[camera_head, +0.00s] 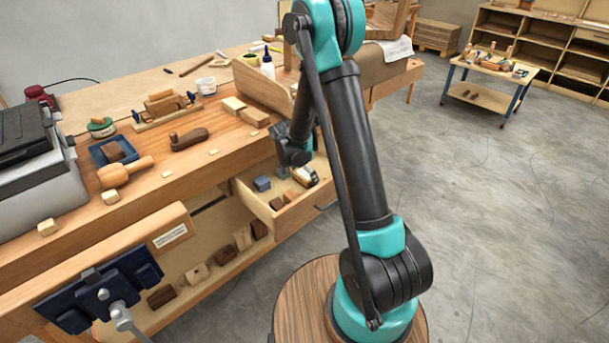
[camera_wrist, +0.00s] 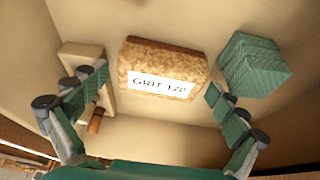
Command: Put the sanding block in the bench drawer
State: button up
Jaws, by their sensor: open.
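The sanding block (camera_wrist: 165,66) is a cork-coloured block with a brown back and a white "GRIT 120" label. In the wrist view it is inside the pale open bench drawer (camera_wrist: 150,138), seemingly on its floor. My gripper (camera_wrist: 156,82) is open, its two green fingers spread to either side of the block's near part, with no clear grip on it. In the head view my gripper (camera_head: 294,155) is low over the open drawer (camera_head: 322,190); the arm and gripper hide part of the inside.
A ridged green block (camera_wrist: 254,64) lies right of the sanding block, and a pale piece (camera_wrist: 85,62) lies left. The bench top (camera_head: 225,140) holds a plane (camera_head: 188,139), a mallet (camera_head: 122,172) and wood pieces. Below is a shelf with several small blocks (camera_head: 197,273).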

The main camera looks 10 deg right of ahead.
jog(key=d+v, duration=0.1)
jog(key=v, duration=1.1)
jog(key=s+d+r+n, duration=0.1)
jog(key=s+d, duration=0.1)
jog(key=s, duration=0.2)
jog(key=s+d+r+n+y, duration=0.1)
jog(key=s+d+n, duration=0.1)
jog(key=s, duration=0.1)
jog(key=s+d+r+n+y, duration=0.1)
jog(key=s+d+n, duration=0.1)
jog(key=s+d, duration=0.1)
jog(key=shift+s+d+r, duration=0.1)
jog(key=shift+s+r, duration=0.15)
jog(key=shift+s, duration=0.65)
jog(key=s+d+f+n+t+y, duration=0.1)
jog(key=s+n, duration=0.4)
jog(key=s, duration=0.8)
jog(key=shift+s+d+f+n+y, duration=0.25)
jog(key=shift+d+f+n+y, duration=0.25)
jog(key=shift+d, duration=0.55)
jog(key=shift+f, duration=0.1)
